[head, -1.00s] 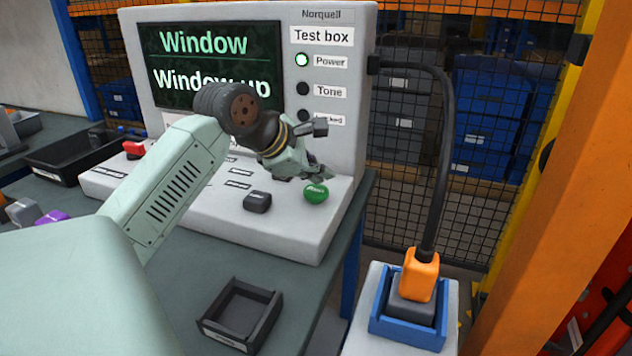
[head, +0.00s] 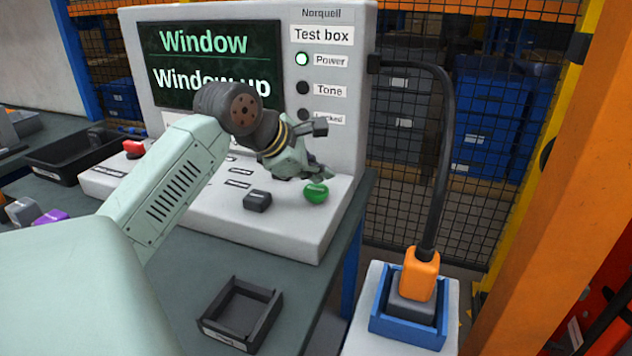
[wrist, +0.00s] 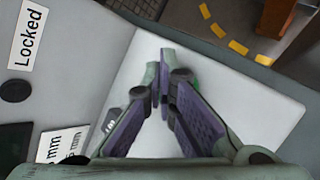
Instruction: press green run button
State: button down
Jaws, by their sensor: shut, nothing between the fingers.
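The green run button (head: 316,193) sits at the right end of the sloped front panel of the grey test box (head: 265,222). My gripper (head: 325,174) is shut and empty, with its fingertips just above and behind the button in the head view. Whether the tips touch it cannot be told. In the wrist view my gripper's fingertips (wrist: 166,55) are together over the light panel. They hide most of the button, and only a sliver of green shows beside them. The test box screen (head: 210,65) reads "Window" and "Window up", partly covered by my arm.
A dark square button (head: 257,201) is left of the green one, and a red switch (head: 134,149) is farther left. A small dark tray (head: 240,316) lies in front. An orange plug (head: 420,272) in a blue holder stands right, its cable rising to the box.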

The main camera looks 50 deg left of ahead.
jog(key=shift+f+b, duration=0.45)
jog(key=shift+f+b, duration=0.5)
jog(key=shift+b, duration=0.05)
dwell(0.6)
jog(key=shift+r, duration=0.1)
jog(key=shift+r+p, duration=0.45)
jog(key=shift+r, duration=0.45)
jog(key=shift+r+p, duration=1.3)
jog(key=shift+r, duration=1.2)
notch_tip(320, 180, up, 8)
jog(key=p, duration=0.5)
send_over(318, 190)
jog(key=shift+d+r, duration=0.1)
